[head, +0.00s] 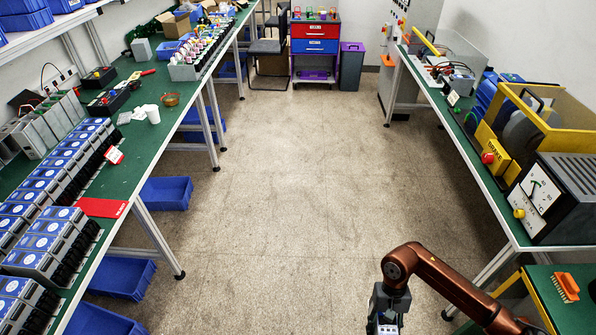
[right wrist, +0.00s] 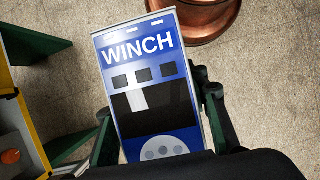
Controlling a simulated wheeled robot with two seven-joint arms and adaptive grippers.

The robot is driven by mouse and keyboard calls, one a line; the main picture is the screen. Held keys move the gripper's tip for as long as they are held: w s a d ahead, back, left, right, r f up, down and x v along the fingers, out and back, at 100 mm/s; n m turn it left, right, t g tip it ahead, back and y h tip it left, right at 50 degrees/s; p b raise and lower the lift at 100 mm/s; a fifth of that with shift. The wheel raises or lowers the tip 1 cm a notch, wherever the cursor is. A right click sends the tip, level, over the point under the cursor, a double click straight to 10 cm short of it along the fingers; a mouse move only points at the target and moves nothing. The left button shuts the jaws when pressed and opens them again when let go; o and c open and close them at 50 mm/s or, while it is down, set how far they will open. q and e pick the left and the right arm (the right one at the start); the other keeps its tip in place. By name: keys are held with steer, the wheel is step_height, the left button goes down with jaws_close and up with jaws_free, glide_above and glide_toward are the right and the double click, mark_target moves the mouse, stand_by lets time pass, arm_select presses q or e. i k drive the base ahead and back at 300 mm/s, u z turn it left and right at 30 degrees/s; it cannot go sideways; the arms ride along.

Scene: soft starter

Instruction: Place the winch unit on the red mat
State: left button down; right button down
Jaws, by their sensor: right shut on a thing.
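The winch unit (right wrist: 153,85) is a blue-fronted box with the word WINCH, dark squares and a grey round pad, seen close up in the right wrist view. My right gripper (right wrist: 158,128) is shut on it, with a finger on each side. In the head view my right gripper (head: 389,300) hangs over the floor at the bottom, with the unit (head: 385,329) partly cut off by the lower edge. The red mat (head: 101,207) lies flat on the left green bench, near its front edge. My left gripper is out of view.
Rows of blue-topped units (head: 46,242) stand on the left bench (head: 128,172) beside the mat. The floor (head: 290,170) between the benches is clear. The right bench holds a yellow-framed grinder (head: 520,115) and a dial meter (head: 545,195). A blue bin (head: 166,193) sits below the left bench.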

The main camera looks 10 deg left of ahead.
mark_target(94, 207)
steer(key=u, duration=0.55)
steer(key=i, duration=1.1)
steer(key=u, duration=0.95)
